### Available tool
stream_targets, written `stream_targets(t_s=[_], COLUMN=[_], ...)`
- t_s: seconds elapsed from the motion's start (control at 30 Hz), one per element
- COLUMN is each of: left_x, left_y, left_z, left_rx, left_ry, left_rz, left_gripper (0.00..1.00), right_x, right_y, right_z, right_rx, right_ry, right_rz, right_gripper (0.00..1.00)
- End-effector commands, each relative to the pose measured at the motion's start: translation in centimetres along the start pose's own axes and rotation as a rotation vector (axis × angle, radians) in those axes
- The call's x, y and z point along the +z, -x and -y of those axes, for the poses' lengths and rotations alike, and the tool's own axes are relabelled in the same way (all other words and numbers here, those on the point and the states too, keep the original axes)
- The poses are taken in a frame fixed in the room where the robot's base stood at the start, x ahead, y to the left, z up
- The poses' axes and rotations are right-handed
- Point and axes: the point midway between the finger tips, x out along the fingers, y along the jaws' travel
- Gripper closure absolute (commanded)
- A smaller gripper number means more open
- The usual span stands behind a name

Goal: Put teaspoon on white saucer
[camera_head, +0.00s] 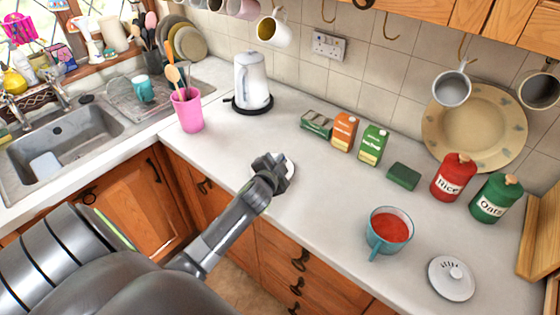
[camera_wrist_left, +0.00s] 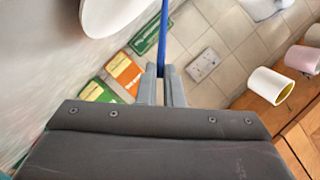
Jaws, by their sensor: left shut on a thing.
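My left gripper (camera_head: 272,165) is over the counter's front part in the head view. In the left wrist view, its fingers (camera_wrist_left: 160,72) are shut on a thin blue teaspoon (camera_wrist_left: 163,38), which points away from the gripper. The teaspoon is hidden behind the gripper in the head view. The white saucer (camera_head: 290,168) shows only as a sliver beside the gripper's right side; the rest is hidden. In the left wrist view the saucer (camera_wrist_left: 108,14) is at the top left, left of the teaspoon and apart from it in the picture. My right gripper is in neither view.
A white kettle (camera_head: 252,82) and pink utensil pot (camera_head: 187,110) stand at the back left. Small boxes (camera_head: 345,132) stand near the wall. A teal mug with red contents (camera_head: 388,232) and a grey lid (camera_head: 451,278) are to the right. Counter between is clear.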

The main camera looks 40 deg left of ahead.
Motion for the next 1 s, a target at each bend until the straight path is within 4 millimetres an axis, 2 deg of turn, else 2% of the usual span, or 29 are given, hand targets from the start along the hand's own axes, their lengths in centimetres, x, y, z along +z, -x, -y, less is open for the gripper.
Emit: stream_targets(t_s=[0.03,0.2,0.47,0.63,0.77,1.0], left_x=[0.1,0.0,0.0,-0.9,-0.5,-0.5], left_y=[0.0,0.0,0.0,0.3,1.9,5.8], left_z=[-0.1,0.0,0.0,1.0,0.6,0.6], left_rx=[0.0,0.0,0.0,-0.001,0.0,0.0], left_ry=[0.0,0.0,0.0,0.001,0.0,0.002], left_rz=[0.0,0.0,0.0,-0.001,0.0,0.0], left_gripper=[0.91,0.72,0.72,0.72,0.72,0.72], right_x=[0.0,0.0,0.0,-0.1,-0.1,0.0], right_y=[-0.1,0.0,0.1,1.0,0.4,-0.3], right_z=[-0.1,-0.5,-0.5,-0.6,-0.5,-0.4], right_rx=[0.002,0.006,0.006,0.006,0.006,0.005], right_ry=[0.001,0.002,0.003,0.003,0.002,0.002], right_rz=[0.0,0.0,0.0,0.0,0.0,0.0], right_gripper=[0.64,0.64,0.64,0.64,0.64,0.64])
